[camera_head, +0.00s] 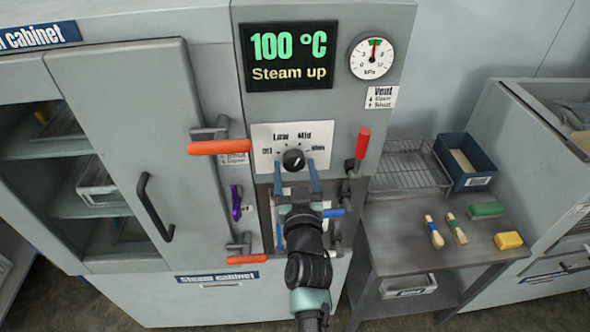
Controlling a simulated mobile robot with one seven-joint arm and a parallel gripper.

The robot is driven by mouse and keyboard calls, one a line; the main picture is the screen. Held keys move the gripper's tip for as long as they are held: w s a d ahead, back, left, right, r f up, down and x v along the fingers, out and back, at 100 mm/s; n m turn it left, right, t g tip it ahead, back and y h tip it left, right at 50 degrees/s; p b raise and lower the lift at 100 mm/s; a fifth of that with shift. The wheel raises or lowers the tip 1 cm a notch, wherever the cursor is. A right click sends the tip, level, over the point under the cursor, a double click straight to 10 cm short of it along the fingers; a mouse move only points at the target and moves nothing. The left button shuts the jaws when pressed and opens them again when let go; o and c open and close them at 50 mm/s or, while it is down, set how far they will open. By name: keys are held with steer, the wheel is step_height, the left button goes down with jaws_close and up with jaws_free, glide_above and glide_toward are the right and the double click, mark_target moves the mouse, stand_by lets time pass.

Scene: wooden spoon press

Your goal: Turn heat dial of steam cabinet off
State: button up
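The steam cabinet (130,120) fills the left and middle of the view. Its heat dial (293,160) is a black round knob on a white plate marked Off, Low, Mid and High. The dial's exact pointer direction is too small to tell. My gripper (295,169) is open in front of the dial, with one blue finger to each side of it. The fingers look apart from the knob; I cannot tell the depth between them. The display (289,57) above reads 100 °C, Steam up.
A red-tipped lever (362,143) stands right of the dial, and a blue-handled lever (333,213) is beside my gripper. Orange door handles (220,147) are to the left. A side table (395,235) at the right holds a wire rack, a blue bin and several small tools.

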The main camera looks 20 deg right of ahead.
steer(key=c, duration=1)
steer(key=shift+c, duration=0.2)
steer(key=shift+f+b, duration=0.1)
steer(key=shift+b, duration=0.2)
steer(key=n+b, duration=0.3)
steer(key=b, duration=0.1)
steer(key=shift+d+f+n, duration=0.1)
steer(key=shift+f+n, duration=0.15)
steer(key=shift+n, duration=0.15)
steer(key=n+b, duration=0.5)
steer(key=shift+r, duration=0.1)
steer(key=n+b, duration=0.3)
steer(key=n, duration=0.2)
steer(key=shift+d+r+n+b, duration=0.1)
steer(key=shift+r+n+b, duration=0.05)
steer(key=shift+n+b, duration=0.2)
steer(key=n+b, duration=0.2)
steer(key=n, duration=0.3)
steer(key=shift+r, duration=0.1)
steer(key=shift+r+n, duration=0.1)
steer(key=shift+n, duration=0.25)
